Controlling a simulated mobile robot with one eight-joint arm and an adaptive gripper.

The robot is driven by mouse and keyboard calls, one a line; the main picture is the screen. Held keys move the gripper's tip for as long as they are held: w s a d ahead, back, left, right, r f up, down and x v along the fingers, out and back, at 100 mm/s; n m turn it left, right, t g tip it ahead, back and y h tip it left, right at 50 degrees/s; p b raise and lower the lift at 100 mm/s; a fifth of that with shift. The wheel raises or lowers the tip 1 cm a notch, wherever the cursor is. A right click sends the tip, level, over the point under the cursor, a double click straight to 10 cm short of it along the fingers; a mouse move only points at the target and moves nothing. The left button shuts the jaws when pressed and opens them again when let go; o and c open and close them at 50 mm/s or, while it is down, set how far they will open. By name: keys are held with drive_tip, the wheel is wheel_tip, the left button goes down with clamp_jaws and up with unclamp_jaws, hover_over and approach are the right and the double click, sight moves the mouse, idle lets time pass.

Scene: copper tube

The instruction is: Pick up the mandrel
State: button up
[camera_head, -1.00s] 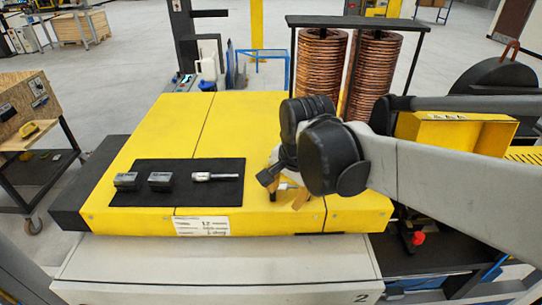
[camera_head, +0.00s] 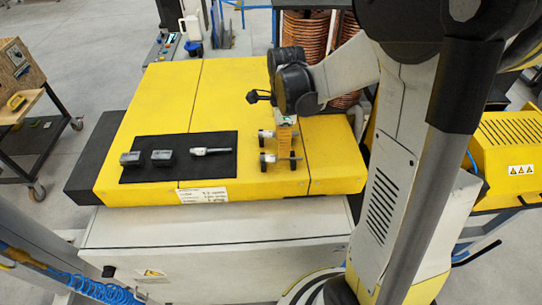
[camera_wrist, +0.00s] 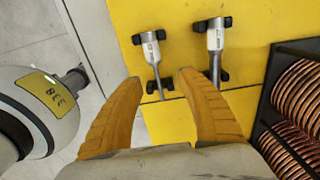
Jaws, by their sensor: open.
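Two silver stepped rods, mandrel-like, rest on black holders on the yellow worktop: a nearer one (camera_head: 279,158) and a farther one (camera_head: 268,133). In the wrist view the nearer rod (camera_wrist: 150,48) is on the left and the farther rod (camera_wrist: 215,42) is on the right. My gripper (camera_wrist: 158,80) is open and empty, its orange fingers apart on either side of the nearer rod's thin end. I cannot tell the height gap. In the head view my gripper (camera_head: 287,119) hangs over the rods. A similar silver tool (camera_head: 211,151) lies on the black mat.
The black mat (camera_head: 190,138) also holds two grey blocks (camera_head: 131,158) (camera_head: 162,157). The yellow worktop (camera_head: 160,95) is clear behind the mat. Copper coils (camera_wrist: 295,90) stand at the right in the wrist view, beyond the worktop.

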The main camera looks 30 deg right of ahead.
drive_tip(key=f, duration=0.5)
drive_tip(key=shift+s+a+f, duration=0.1)
drive_tip(key=shift+s+a, duration=0.1)
drive_tip(key=shift+a, duration=0.1)
clamp_jaws()
